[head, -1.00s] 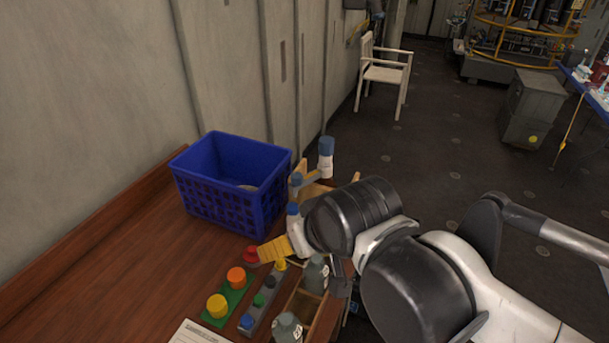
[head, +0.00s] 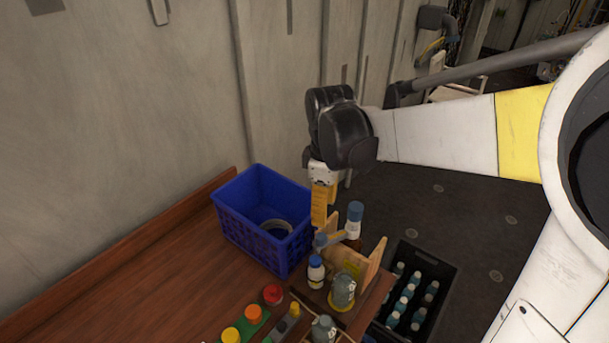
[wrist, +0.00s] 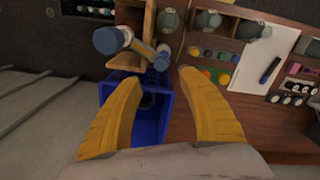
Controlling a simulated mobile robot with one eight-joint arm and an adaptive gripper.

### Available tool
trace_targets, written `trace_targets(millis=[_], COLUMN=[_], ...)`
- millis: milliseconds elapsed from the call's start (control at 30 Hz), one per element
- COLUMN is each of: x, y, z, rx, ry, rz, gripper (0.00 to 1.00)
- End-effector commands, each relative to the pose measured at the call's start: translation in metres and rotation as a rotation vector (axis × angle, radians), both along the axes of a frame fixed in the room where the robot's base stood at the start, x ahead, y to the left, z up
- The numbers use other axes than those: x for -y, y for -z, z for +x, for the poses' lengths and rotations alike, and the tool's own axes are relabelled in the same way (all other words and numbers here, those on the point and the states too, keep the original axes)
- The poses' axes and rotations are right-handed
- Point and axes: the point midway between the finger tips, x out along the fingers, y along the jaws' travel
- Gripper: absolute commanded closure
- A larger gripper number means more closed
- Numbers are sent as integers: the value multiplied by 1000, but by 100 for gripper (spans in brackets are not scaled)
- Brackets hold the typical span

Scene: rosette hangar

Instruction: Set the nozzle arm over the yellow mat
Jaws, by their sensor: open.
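My gripper (head: 320,224) points down, open, above the wooden stand at the table's right edge. In the wrist view its yellow fingers (wrist: 160,76) are apart with nothing held between them. The nozzle arm (head: 331,239), a short grey-blue bar, lies just below the fingertips, beside a tall blue-capped bottle (head: 354,226). The bar also shows in the wrist view (wrist: 142,49), ahead of the fingertips. The yellow mat (head: 338,305) shows as a thin rim under a grey jar (head: 342,290). I cannot tell whether the fingers touch the bar.
A blue crate (head: 250,222) with a ring inside stands left of the stand. A white blue-capped bottle (head: 316,271) stands close by. Red, orange and yellow knobs (head: 252,312) are at the front. A black crate of bottles (head: 414,290) is at right. The table's left is clear.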

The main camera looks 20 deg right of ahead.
Motion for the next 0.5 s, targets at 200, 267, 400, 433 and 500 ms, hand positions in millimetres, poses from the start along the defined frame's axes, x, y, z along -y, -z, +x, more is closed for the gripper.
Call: trace_targets(millis=[200, 267, 400, 433, 500], x=[0, 0, 1, 1, 1], y=[25, 37, 66, 72, 84], z=[2, 2, 3, 3, 3], rx=[-8, -8, -7, -7, -6], ry=[-15, -14, -13, -13, -12], rz=[-1, -1, 0, 0, -1], gripper=[52, 52, 52, 52, 52])
